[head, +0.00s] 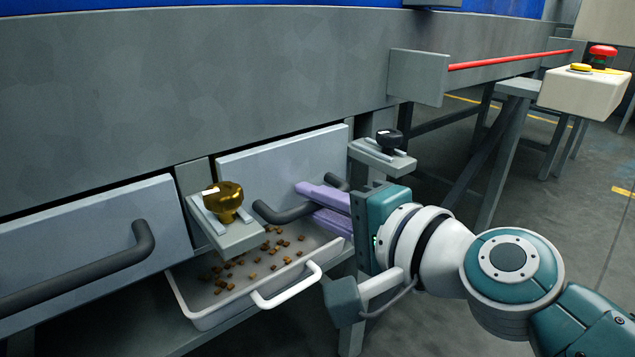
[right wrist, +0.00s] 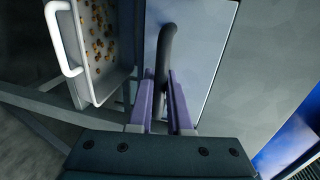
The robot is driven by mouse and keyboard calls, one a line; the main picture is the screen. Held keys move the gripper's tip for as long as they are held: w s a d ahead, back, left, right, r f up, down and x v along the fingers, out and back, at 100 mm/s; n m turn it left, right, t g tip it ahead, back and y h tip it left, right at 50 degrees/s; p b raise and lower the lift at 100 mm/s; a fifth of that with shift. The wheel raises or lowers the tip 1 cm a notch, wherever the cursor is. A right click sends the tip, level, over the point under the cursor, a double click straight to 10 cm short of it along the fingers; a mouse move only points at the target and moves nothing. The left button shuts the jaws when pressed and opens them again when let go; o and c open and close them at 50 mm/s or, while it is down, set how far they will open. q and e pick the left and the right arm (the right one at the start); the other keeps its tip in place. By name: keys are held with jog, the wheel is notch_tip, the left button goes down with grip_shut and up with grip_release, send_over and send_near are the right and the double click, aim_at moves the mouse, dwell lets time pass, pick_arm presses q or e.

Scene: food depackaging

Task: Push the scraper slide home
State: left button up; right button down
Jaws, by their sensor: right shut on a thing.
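The scraper slide, as far as I can tell, is the grey front panel (head: 283,158) with a dark bar handle (head: 280,214) under the big grey housing. In the right wrist view the panel (right wrist: 205,45) and its curved handle (right wrist: 165,55) fill the middle. My right gripper (head: 308,202) has its purple fingers on either side of this handle and is shut on it. The fingers also show in the right wrist view (right wrist: 161,82). How far the panel stands out from the housing is hard to tell. My left gripper is not in view.
A white tray (head: 188,307) with brown crumbs and a white handle sits below the panel. A brass knob (head: 224,197) and a black knob (head: 388,139) sit on brackets beside it. Another panel (head: 90,235) with a dark handle is at left. A control box (head: 585,90) stands right.

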jog(key=shift+f, duration=0.1)
jog(key=c, duration=1.3)
grip_release()
jog(key=o, duration=0.3)
jog(key=shift+w+a, duration=0.1)
jog(key=shift+w, duration=0.05)
jog(key=shift+o, duration=0.8)
jog(key=shift+s+r, duration=0.2)
jog(key=p+v, duration=0.3)
jog(key=v, duration=0.6)
jog(key=shift+s+d, duration=0.3)
jog(key=shift+d, duration=0.05)
